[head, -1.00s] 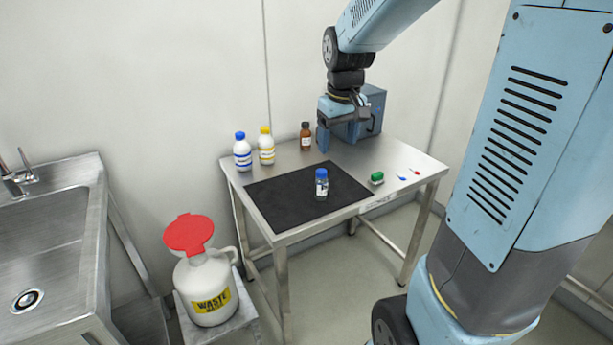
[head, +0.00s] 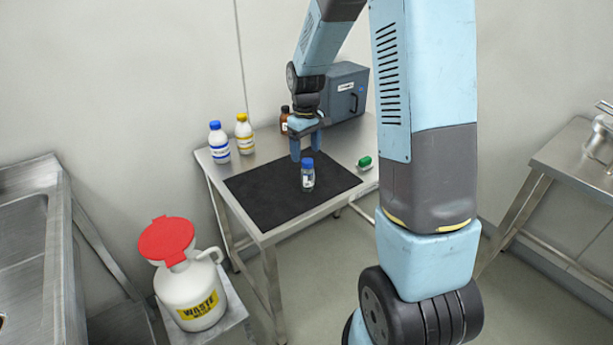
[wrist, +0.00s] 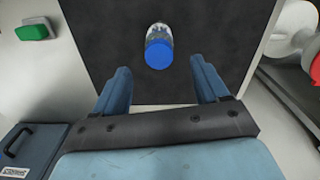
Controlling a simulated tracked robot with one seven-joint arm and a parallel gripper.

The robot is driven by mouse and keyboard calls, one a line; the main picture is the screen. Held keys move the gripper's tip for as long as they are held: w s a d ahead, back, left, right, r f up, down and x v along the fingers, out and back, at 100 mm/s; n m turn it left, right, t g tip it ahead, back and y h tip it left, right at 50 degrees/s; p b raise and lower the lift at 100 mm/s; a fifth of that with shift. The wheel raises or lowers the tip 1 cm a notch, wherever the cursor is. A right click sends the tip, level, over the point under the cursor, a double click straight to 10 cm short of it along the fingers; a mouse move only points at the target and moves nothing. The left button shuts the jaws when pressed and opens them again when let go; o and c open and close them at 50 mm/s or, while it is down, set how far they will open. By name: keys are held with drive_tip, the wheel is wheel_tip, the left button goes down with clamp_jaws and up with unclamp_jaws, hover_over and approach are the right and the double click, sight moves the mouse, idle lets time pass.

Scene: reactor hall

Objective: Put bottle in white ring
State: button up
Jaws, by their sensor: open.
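A small clear bottle with a blue cap (head: 307,174) stands upright on the black mat (head: 262,196) on the steel table. In the wrist view the bottle (wrist: 158,46) is seen from above, just beyond my fingertips and roughly centred between them. My gripper (head: 305,146) is open and empty, fingers pointing down, close above and behind the bottle in the head view. Both fingers (wrist: 160,75) show apart in the wrist view. I cannot make out a white ring in any view.
White bottles with a blue cap (head: 219,142) and a yellow cap (head: 244,134) stand at the table's back left. A brown bottle (head: 284,120) and a blue-grey box (head: 345,90) are behind my gripper. A green-topped item (head: 365,162) lies right of the mat. A waste jug (head: 190,292) stands front left.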

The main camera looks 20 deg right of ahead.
sight(306, 160)
wheel_tip(306, 160, down, 4)
drive_tip(key=shift+f, duration=0.15)
drive_tip(key=shift+s+d+f, duration=0.1)
drive_tip(key=shift+f, duration=1.25)
drive_tip(key=shift+s+f, duration=0.1)
drive_tip(key=shift+f, duration=1.2)
drive_tip(key=shift+c, duration=0.2)
drive_tip(key=c, duration=1.2)
